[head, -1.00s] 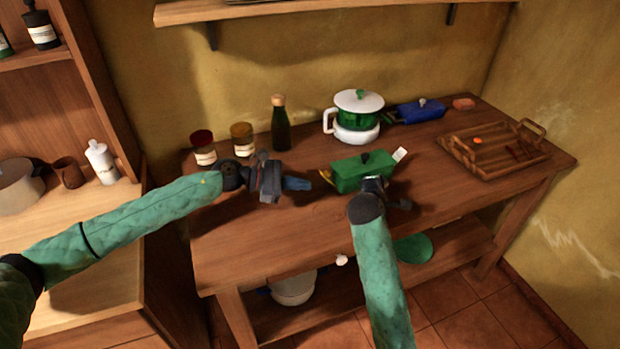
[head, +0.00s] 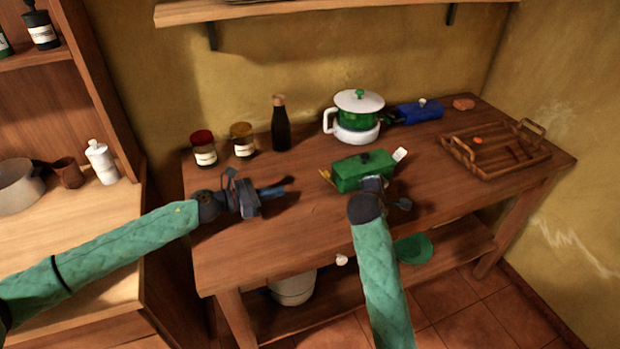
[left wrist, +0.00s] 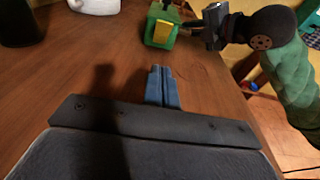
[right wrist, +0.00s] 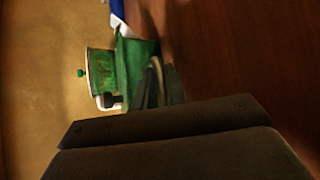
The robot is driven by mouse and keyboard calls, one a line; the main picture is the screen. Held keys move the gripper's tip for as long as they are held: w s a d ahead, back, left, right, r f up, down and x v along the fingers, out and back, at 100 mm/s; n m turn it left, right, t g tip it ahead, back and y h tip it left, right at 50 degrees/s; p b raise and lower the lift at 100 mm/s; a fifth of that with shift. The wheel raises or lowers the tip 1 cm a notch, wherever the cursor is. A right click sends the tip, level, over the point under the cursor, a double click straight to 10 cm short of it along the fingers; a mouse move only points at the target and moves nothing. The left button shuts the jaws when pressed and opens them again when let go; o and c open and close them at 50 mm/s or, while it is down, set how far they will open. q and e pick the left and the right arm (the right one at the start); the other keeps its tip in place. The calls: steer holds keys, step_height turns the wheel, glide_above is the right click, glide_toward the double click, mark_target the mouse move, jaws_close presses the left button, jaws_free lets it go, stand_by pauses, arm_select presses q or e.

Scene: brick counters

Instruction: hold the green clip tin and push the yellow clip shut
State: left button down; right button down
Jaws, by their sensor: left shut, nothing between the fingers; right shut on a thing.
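The green clip tin (head: 360,172) stands on the wooden table, with a black knob on its lid. The yellow clip (head: 326,176) is at its left end and sticks out a little. It faces the camera in the left wrist view (left wrist: 163,33); how far it stands open is hard to tell. A white flap (head: 400,154) sticks out at the tin's right end. My right gripper (head: 373,184) is shut on the tin's near side. My left gripper (head: 282,190) is shut and empty, left of the clip and apart from it, its blue fingers pointing toward the tin.
A white and green pot (head: 357,118) stands behind the tin, with a blue box (head: 420,110) beside it. A dark bottle (head: 281,125) and two jars (head: 204,149) stand at the back left. A wooden tray (head: 497,152) lies at right. The table between left gripper and tin is clear.

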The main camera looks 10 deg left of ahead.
arm_select(q)
glide_toward(326, 174)
steer(key=f, duration=0.2)
steer(key=d+f, duration=0.1)
steer(key=shift+w+d+f, duration=0.1)
steer(key=shift+w+f, duration=0.1)
steer(key=shift+w, duration=0.2)
steer(key=shift+w+d+r, duration=0.4)
steer(key=shift+d+r, duration=0.15)
steer(key=shift+d, duration=0.15)
steer(key=shift+w+d+r, duration=0.45)
steer(key=shift+d+r, duration=0.1)
steer(key=shift+d, duration=0.2)
steer(key=shift+w+d+r, duration=0.15)
steer(key=shift+d+r, duration=0.05)
steer(key=shift+r, duration=0.15)
steer(key=shift+w+d+r, duration=0.2)
steer(key=shift+d+r, duration=0.15)
steer(key=shift+r, duration=0.1)
steer(key=shift+w+d+r, duration=0.25)
steer(key=shift+d+r, duration=0.15)
steer(key=shift+r, duration=0.05)
steer(key=shift+w+d+r, duration=0.35)
steer(key=shift+d, duration=0.25)
steer(key=shift+w+d+r, duration=0.35)
steer(key=shift+d, duration=0.25)
